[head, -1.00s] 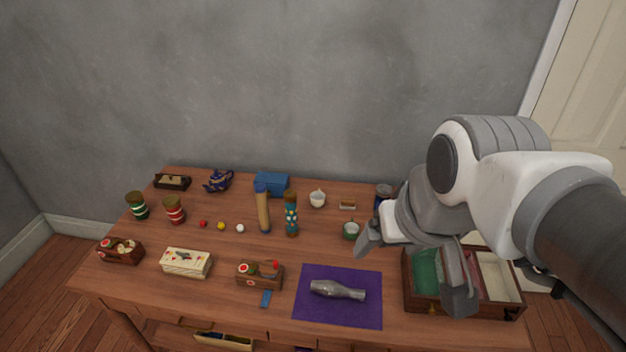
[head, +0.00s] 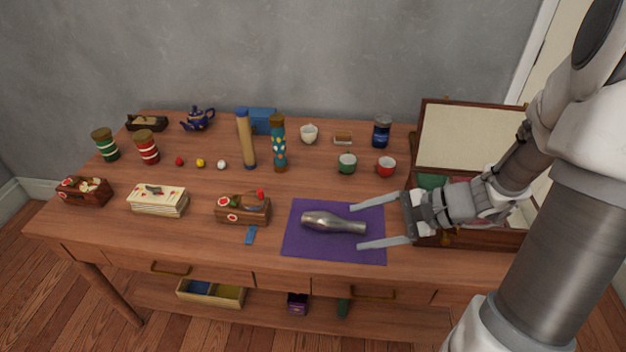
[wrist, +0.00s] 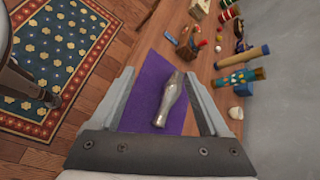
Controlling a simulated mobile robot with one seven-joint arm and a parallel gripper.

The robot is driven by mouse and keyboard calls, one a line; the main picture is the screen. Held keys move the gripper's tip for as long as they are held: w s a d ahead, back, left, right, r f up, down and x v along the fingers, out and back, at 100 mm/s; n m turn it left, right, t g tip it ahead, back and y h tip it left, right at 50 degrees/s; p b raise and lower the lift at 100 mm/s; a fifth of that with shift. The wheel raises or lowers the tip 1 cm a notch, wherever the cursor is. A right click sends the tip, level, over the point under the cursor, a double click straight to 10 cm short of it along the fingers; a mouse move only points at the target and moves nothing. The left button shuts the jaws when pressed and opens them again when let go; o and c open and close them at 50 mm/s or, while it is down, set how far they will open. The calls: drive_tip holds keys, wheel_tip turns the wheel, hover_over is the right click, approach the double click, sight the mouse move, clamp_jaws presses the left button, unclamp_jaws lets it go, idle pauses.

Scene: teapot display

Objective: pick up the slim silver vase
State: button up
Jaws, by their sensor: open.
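The slim silver vase (head: 334,222) lies on its side on a purple cloth (head: 300,246) near the table's front edge. Its wider end points left and its narrower end points right, toward my gripper. My gripper (head: 362,226) is open and empty, with its fingers pointing left, one on the far side and one on the near side of the vase's narrow end. In the wrist view the vase (wrist: 168,98) lies between the two fingers of my gripper (wrist: 157,75), apparently apart from both.
An open box (head: 470,140) with a raised lid stands right of the cloth, behind my gripper. A red cup (head: 385,167) and a green cup (head: 347,164) stand beyond the cloth. A wooden box (head: 240,210) and a blue piece (head: 250,235) lie left of it.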

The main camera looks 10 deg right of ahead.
sight(327, 221)
drive_tip(key=w+d+f+m+t+b, duration=0.1)
drive_tip(key=f+m, duration=0.1)
drive_tip(key=w+d+f+m+t+b, duration=0.1)
drive_tip(key=d+f+m+t, duration=0.1)
drive_tip(key=f, duration=0.1)
drive_tip(key=w+d+f+m+t+b, duration=0.1)
drive_tip(key=f+m+t, duration=0.1)
drive_tip(key=f, duration=0.1)
drive_tip(key=shift+w+d+b, duration=0.15)
drive_tip(key=shift+d+b, duration=0.15)
drive_tip(key=shift+d, duration=0.1)
drive_tip(key=b+x, duration=0.2)
drive_tip(key=x, duration=0.9)
drive_tip(key=shift+b, duration=0.35)
drive_tip(key=shift+b+x, duration=0.9)
drive_tip(key=shift+x, duration=2.2)
drive_tip(key=shift+r, duration=0.2)
clamp_jaws()
